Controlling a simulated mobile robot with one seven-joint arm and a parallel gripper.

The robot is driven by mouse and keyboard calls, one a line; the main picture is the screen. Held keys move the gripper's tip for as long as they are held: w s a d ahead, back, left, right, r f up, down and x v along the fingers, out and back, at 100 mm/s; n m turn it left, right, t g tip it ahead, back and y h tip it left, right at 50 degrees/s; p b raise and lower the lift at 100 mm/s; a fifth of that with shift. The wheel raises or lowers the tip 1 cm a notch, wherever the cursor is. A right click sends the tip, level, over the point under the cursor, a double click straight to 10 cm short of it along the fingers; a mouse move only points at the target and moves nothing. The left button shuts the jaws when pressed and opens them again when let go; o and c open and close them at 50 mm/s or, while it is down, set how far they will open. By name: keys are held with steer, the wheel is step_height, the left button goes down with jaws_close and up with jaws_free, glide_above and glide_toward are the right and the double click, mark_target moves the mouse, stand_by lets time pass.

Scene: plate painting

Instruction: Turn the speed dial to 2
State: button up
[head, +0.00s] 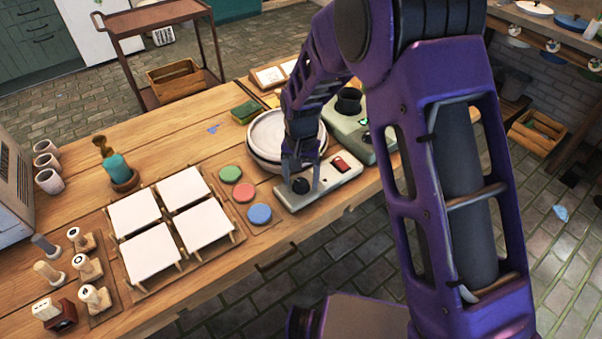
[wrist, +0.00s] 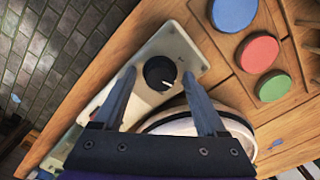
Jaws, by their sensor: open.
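The speed dial (wrist: 160,73) is a round black knob with a white pointer line, set on a pale control box (head: 328,186). In the head view the dial (head: 300,186) is at the left end of the box, and a red switch (head: 342,164) is at the other end. My gripper (head: 301,182) is over the dial from above. In the wrist view my gripper (wrist: 158,78) is open, with one finger on each side of the dial and a visible gap. The numbers around the dial are too small to read. Contact cannot be told.
A round white turntable (head: 270,135) stands right behind the box. Green, red and blue paint discs (head: 245,191) lie to its left. A grey-green device (head: 350,122) is at the right. White square tiles (head: 150,253) on racks and several stamps (head: 88,266) are further left.

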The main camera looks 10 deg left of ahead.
mark_target(301, 182)
step_height(301, 182, up, 18)
steer(key=p, duration=0.2)
steer(key=shift+f, duration=0.25)
